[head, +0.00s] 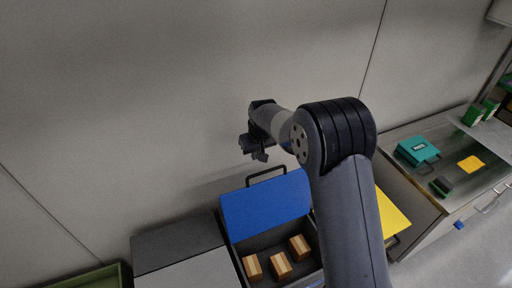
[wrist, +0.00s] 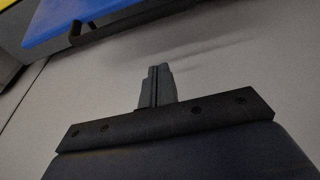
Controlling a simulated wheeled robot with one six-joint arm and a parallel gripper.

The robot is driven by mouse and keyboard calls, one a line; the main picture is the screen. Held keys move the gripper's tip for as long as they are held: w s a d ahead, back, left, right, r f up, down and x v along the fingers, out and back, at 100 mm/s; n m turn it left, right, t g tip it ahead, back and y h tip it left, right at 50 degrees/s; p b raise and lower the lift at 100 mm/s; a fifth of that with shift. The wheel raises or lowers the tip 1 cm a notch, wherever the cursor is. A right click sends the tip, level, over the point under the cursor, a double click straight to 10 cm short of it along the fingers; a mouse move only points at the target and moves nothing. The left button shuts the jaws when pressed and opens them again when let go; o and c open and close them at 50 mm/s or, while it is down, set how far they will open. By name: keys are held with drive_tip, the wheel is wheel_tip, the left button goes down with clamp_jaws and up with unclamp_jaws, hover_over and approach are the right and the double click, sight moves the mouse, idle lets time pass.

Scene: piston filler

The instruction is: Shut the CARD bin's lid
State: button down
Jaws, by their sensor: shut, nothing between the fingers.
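A bin with a raised blue lid (head: 266,205) stands below my gripper in the head view. A dark handle (head: 266,173) sits on the lid's upper edge, and several brown striped boxes (head: 280,265) lie inside the open bin. No CARD label is readable. My gripper (head: 255,152) is above and slightly left of the handle, apart from it, near the wall. In the wrist view my gripper (wrist: 157,72) is shut and empty, and the blue lid (wrist: 85,18) shows at the upper left. My arm hides the bin's right side.
A yellow lid (head: 391,214) stands raised to the right, partly behind my arm. A grey closed-top box (head: 180,250) and a green tray (head: 92,279) are at left. A steel counter (head: 455,150) at right holds a teal case (head: 418,151). The wall is close behind.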

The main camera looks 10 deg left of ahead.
drive_tip(key=shift+s+d+f+p, duration=0.2)
drive_tip(key=shift+s+d+f, duration=0.3)
drive_tip(key=shift+s+f, duration=0.2)
drive_tip(key=shift+s+d+f+p, duration=0.2)
drive_tip(key=shift+s+d+f, duration=0.3)
drive_tip(key=shift+f, duration=0.25)
